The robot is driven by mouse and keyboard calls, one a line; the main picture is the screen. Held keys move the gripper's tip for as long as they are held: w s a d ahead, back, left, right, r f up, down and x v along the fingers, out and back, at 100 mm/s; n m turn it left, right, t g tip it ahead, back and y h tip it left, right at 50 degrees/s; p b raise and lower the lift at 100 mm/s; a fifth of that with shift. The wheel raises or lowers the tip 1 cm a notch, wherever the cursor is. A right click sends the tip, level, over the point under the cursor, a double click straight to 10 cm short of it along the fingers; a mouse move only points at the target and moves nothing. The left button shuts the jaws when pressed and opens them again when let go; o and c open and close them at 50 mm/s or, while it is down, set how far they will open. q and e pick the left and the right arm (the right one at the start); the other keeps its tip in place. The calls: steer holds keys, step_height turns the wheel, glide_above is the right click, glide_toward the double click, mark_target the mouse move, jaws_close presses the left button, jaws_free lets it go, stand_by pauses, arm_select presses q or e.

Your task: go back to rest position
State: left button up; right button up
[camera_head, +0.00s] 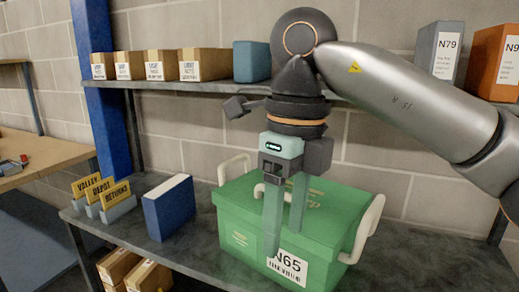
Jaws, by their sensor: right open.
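My right arm comes in from the right, and its gripper (285,220) points down with its two fingers apart and nothing seen between them. The gripper is in front of a green lidded box (335,218) with white handles and an N65 label. The box stands on the grey lower shelf. The fingers hide part of its lid and front; I cannot tell whether they touch it. My left gripper is not in view.
A blue-and-white binder (169,207) and yellow signs (101,196) stand left of the box. The upper shelf (200,86) holds small cartons, a blue box (252,61) and the N79 box (440,49). A blue post (103,95) rises at left. The lower shelf's right part (430,262) is clear.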

steer(key=s+a+f+g+y+p, duration=0.1)
steer(key=s+a+g+y+p, duration=0.35)
steer(key=a+g+y, duration=0.75)
steer(key=w+m+t+y, duration=0.7)
steer(key=m+t+y, duration=0.4)
steer(key=m+y, duration=0.2)
steer(key=w+d+f+m+t+h+p, duration=0.1)
steer(key=w+d+f+m+t+h, duration=0.45)
steer(key=f+m+t, duration=0.55)
steer(key=w+d+f+m+t+h+p, duration=0.1)
steer(key=w+d+f+m+t+h, duration=0.1)
steer(key=d+f+m+t+h, duration=0.85)
arm_select(q)
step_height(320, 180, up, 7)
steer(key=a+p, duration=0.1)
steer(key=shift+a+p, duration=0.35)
steer(key=shift+p, duration=0.05)
arm_select(e)
steer(key=s+d+f+m+g+h, duration=0.3)
steer(key=s+d+f+m+g, duration=0.1)
steer(key=s+f, duration=0.6)
steer(key=s+d+f+m+g+h, duration=0.4)
steer(key=s+d+f+m+g, duration=0.1)
steer(key=s+f, duration=0.5)
step_height(320, 180, down, 2)
steer(key=shift+d+f+m+g, duration=0.25)
steer(key=shift+m+g, duration=0.3)
steer(key=shift+g, duration=0.3)
